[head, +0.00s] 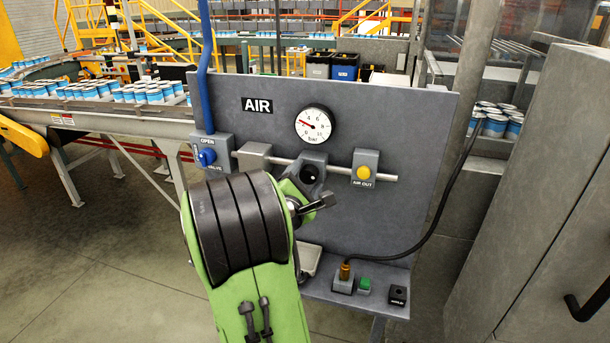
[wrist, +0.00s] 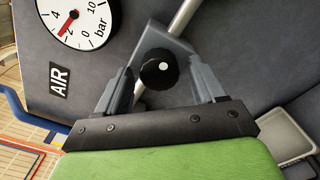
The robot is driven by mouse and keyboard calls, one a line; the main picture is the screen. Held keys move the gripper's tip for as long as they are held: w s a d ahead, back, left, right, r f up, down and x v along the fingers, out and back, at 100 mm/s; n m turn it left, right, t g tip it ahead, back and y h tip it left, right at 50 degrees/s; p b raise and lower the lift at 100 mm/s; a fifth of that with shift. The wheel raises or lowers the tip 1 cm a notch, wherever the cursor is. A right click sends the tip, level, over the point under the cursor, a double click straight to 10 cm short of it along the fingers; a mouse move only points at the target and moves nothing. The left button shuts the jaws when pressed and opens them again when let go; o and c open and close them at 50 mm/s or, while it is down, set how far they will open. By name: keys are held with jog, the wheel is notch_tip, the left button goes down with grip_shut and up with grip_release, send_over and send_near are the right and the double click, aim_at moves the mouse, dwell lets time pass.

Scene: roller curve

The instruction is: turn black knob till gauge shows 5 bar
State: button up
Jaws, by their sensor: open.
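The black knob (head: 309,174) sits on a grey regulator block on the panel's pipe, below the gauge. In the wrist view, the knob (wrist: 159,68), with a white dot on its face, shows between the two fingers of my gripper (wrist: 160,75). The fingers are open with a gap on each side of the knob; I cannot tell whether their tips reach around it. In the head view my gripper (head: 308,194) is just below the knob, partly hidden by my arm. The white gauge (head: 314,124), also in the wrist view (wrist: 78,17), has its red needle near 2 bar.
A blue-handled valve (head: 207,157) is on the left of the grey panel (head: 420,120), a yellow AIR OUT button (head: 363,173) on the right. A ledge below holds a brass fitting with a black hose (head: 345,271) and a green button (head: 365,284). A grey cabinet stands at the right.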

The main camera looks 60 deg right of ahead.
jog(key=shift+c, duration=0.5)
jog(key=c, duration=1)
jog(key=shift+o, duration=0.2)
jog(key=shift+f+m, duration=0.1)
jog(key=shift+m, duration=0.2)
jog(key=m+b, duration=0.2)
jog(key=m, duration=0.1)
jog(key=shift+m+b, duration=0.3)
jog(key=shift+b, duration=0.1)
jog(key=m+b, duration=0.2)
jog(key=m, duration=0.1)
jog(key=shift+m+b, duration=0.35)
jog(key=shift+m, duration=0.05)
jog(key=m+b, duration=0.3)
jog(key=m, duration=0.1)
jog(key=shift+b, duration=0.4)
jog(key=shift+r+m+b, duration=0.2)
jog(key=shift+m+b, duration=0.85)
jog(key=shift+m, duration=0.25)
